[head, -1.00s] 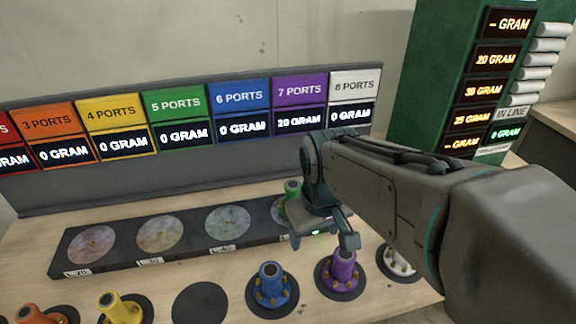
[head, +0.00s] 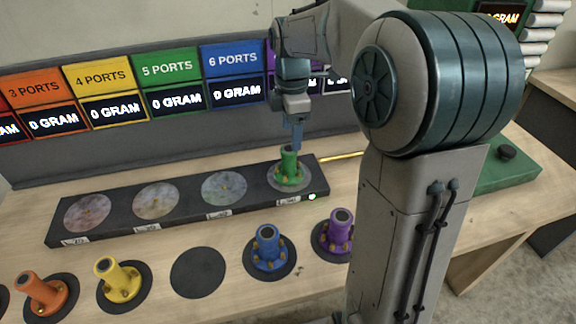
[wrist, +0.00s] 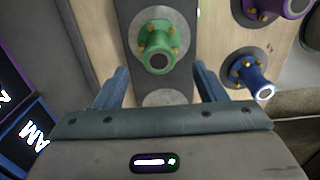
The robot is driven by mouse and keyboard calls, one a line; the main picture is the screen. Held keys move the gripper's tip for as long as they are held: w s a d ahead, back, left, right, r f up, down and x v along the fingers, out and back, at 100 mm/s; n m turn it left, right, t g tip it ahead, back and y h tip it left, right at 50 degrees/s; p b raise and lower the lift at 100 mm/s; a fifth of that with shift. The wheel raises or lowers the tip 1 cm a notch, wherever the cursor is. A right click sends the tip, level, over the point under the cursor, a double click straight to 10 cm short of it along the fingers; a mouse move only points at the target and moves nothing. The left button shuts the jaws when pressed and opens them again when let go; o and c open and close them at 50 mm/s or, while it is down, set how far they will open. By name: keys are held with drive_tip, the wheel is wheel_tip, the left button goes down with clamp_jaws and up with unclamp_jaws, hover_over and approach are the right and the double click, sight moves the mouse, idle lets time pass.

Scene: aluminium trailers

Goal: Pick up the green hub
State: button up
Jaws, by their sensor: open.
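The green hub (head: 289,168) stands upright on the rightmost round pad of the long black tray (head: 130,222). It has a tall stem and several brass-coloured ports. My gripper (head: 296,140) points down directly above and close to the hub in the head view. In the wrist view the green hub (wrist: 157,47) lies ahead of the two fingers, in the span between them. The fingers of my gripper (wrist: 161,88) are apart with nothing between them.
The blue hub (head: 268,248) and purple hub (head: 338,232) stand on dark discs in front of the tray. Yellow (head: 118,282) and orange (head: 44,296) hubs stand further left. An empty dark disc (head: 198,272) lies between yellow and blue. A display panel (head: 170,84) stands behind.

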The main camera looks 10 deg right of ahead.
sight(289, 162)
wheel_tip(289, 162, down, 6)
drive_tip(key=shift+r, duration=0.25)
drive_tip(key=shift+w+a+f+b, duration=0.1)
drive_tip(key=shift+f+b, duration=0.1)
drive_tip(key=shift+f, duration=0.7)
drive_tip(key=shift+s+a+f+b, duration=0.1)
drive_tip(key=shift+f+b, duration=0.15)
drive_tip(key=shift+f, duration=0.65)
drive_tip(key=shift+w+a+f+b, duration=0.1)
drive_tip(key=shift+f+b, duration=0.1)
drive_tip(key=shift+f, duration=0.7)
drive_tip(key=shift+c, duration=0.2)
drive_tip(key=c, duration=1.1)
clamp_jaws()
drive_tip(key=shift+r, duration=0.15)
